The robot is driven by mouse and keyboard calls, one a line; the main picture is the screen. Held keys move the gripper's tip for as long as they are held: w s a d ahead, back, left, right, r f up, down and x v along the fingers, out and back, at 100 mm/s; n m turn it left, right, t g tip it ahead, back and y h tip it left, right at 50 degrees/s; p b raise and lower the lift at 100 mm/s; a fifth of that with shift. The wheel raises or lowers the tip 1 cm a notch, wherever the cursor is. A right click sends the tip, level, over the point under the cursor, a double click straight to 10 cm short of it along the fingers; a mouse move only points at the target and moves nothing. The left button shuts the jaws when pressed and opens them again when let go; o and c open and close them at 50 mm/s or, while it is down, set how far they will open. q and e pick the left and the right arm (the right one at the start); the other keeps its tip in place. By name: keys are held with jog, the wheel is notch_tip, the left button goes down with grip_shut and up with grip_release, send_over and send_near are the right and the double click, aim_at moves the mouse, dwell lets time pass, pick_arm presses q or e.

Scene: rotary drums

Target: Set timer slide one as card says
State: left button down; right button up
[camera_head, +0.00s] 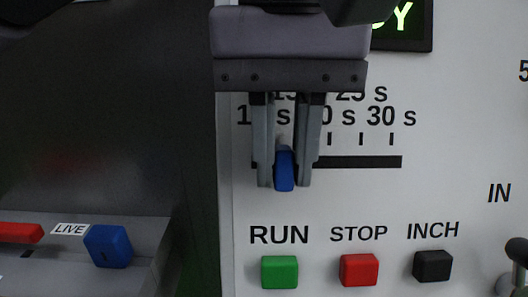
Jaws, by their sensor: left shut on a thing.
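A timer slide with a blue knob (284,171) sits on a black horizontal slot (360,162) in the white panel. My left gripper (284,184) comes down from above and is shut on the blue knob, one finger on each side. The knob is left of the slot's middle. Labels above the slot read 15 s, 25 s and 30 s in part; my fingers hide others. Tick marks show to the right of my gripper. No card is in view. My right gripper is not in view.
Below the slot are a green RUN button (280,272), a red STOP button (359,270) and a black INCH button (433,266). A blue knob labelled LIVE (108,246) is at lower left. A display (405,24) is partly covered above.

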pick_arm(q)
jog(key=shift+d+r+p, duration=0.1)
jog(key=shift+d+p, duration=1.35)
jog(key=shift+d, duration=0.6)
jog(key=c, duration=1.1)
grip_release()
jog(key=shift+d, duration=0.1)
